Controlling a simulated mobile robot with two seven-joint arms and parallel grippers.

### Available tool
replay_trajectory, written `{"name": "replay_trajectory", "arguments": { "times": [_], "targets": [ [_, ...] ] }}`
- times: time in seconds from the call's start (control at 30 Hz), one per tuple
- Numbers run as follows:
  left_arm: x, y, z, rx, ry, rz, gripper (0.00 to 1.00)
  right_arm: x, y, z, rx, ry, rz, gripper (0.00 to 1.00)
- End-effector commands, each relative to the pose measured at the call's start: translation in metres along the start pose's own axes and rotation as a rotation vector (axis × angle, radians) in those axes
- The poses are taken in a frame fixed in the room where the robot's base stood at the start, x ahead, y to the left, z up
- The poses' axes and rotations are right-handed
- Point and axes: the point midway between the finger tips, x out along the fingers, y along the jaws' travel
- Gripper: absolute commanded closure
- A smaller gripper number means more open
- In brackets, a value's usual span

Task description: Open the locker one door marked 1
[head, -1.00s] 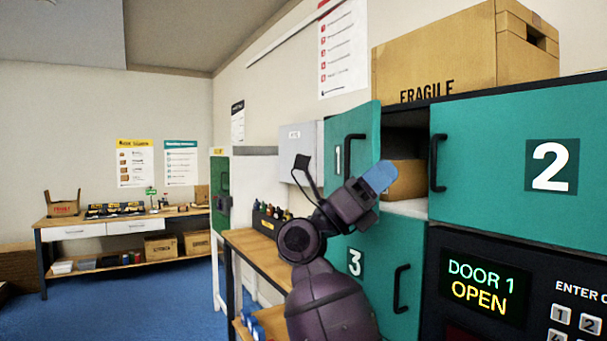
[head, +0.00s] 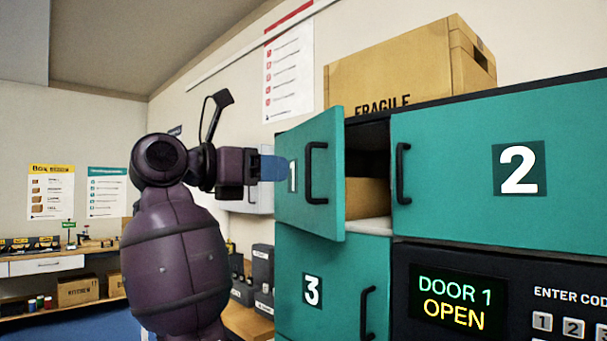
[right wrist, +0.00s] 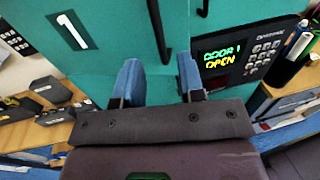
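Locker door 1 (head: 325,215) is teal with a black bar handle (head: 313,172). In the head view it stands ajar, swung out on its left side, with a brown carton (head: 367,198) showing in the compartment behind it. My right gripper (head: 272,168) has its blue fingers over the left part of the door by the "1"; I cannot tell if they touch. In the right wrist view the gripper (right wrist: 160,78) is open and empty, its two fingers apart, with door 1 (right wrist: 105,45) and its handle (right wrist: 158,25) ahead. My left gripper is not in view.
Door 2 (head: 460,160) and door 3 (head: 330,290) are shut. The keypad display (head: 455,302) reads "DOOR 1 OPEN". A "FRAGILE" carton (head: 400,70) stands on the locker. Dark bins (head: 262,270) stand on a bench to the left of the locker.

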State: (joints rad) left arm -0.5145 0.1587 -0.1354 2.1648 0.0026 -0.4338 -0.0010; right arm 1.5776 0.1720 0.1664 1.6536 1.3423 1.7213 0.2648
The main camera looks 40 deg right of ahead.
Motion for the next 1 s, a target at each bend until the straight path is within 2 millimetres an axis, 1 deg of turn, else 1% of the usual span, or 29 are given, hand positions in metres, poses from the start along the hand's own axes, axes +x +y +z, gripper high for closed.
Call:
{"name": "replay_trajectory", "arguments": {
  "times": [0.03,0.2,0.3,0.43,0.6,0.9,0.97,1.0],
  "targets": [
    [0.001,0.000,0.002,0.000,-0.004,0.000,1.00,0.010,0.000,-0.002,0.000,-0.001,-0.005,0.64],
    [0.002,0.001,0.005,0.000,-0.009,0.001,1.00,0.040,0.001,-0.002,-0.003,-0.001,-0.005,0.64],
    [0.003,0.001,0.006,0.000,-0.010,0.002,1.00,0.054,0.001,-0.002,-0.002,-0.003,-0.004,0.64],
    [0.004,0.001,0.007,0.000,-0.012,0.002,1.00,0.068,0.001,-0.002,-0.002,-0.002,-0.003,0.64],
    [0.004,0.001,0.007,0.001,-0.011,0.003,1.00,0.077,0.000,-0.001,-0.002,-0.001,-0.001,0.64],
    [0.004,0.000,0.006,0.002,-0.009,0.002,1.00,0.079,0.000,-0.001,-0.002,-0.001,-0.001,0.64],
    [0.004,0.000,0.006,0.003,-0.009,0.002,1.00,0.079,0.000,-0.001,-0.002,-0.001,-0.001,0.73],
    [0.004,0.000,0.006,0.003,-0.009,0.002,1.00,0.079,0.000,-0.001,-0.002,-0.001,-0.001,0.79]
  ]
}}
